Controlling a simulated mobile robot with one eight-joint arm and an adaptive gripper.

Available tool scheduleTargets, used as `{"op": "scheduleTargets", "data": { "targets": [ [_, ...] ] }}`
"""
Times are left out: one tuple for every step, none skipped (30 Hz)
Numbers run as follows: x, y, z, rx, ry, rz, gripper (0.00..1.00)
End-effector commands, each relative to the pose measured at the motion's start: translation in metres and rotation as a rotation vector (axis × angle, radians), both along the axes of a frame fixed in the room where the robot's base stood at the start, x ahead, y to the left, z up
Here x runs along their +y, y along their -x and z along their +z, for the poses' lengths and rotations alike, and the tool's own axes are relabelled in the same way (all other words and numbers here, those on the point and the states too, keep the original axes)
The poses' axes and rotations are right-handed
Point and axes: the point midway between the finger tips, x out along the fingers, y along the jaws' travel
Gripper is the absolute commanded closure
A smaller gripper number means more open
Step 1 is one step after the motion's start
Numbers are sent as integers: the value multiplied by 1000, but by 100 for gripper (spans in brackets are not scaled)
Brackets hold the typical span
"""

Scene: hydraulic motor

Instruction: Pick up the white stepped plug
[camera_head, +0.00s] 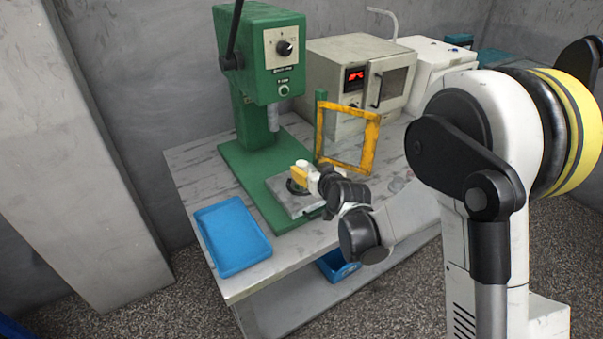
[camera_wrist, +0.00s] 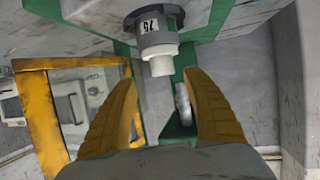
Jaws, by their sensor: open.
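The white stepped plug (camera_wrist: 160,64) shows in the wrist view just beyond and between my fingertips. Its narrow white end faces my gripper; its wider grey-white part bears an inverted dark number. The wide part meets a dark ring at the top of the picture. In the head view the plug (camera_head: 302,165) is small and partly hidden by my gripper, over the plate of the green press. My gripper (camera_wrist: 160,78) is open, with one yellow finger on each side of the plug's line. I see no clear contact. It also shows in the head view (camera_head: 298,177).
A yellow frame (camera_head: 374,137) stands close behind my gripper. The green press (camera_head: 262,65) rises behind the plate. A blue tray (camera_head: 233,237) lies on the table at the left front. An oven (camera_head: 340,55) stands at the back.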

Motion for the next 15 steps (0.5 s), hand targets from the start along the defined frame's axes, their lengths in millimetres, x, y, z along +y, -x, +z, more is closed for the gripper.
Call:
{"op": "scheduleTargets", "data": {
  "targets": [
    [3, -4, -3, 0, 0, 0, 41],
    [4, -7, -5, 0, 0, 0, 41],
    [8, -12, -8, 0, 0, 1, 41],
    [10, -16, -10, 0, 1, 1, 41],
    [13, -20, -12, 0, 0, 0, 41],
    [16, -25, -15, 0, 1, 0, 41],
    [18, -29, -16, 0, 0, 0, 41],
    [19, -33, -17, 0, 0, 0, 41],
    [20, -37, -19, 0, 0, 0, 41],
    [21, -39, -19, 0, 0, 0, 41],
    [22, -41, -20, 0, 0, 0, 41],
    [23, -43, -20, 0, 0, 0, 41],
    [23, -43, -20, 0, 0, 0, 41],
    [23, -44, -19, 0, 0, 0, 41],
    [23, -43, -19, 0, 0, 0, 41]
  ]
}}
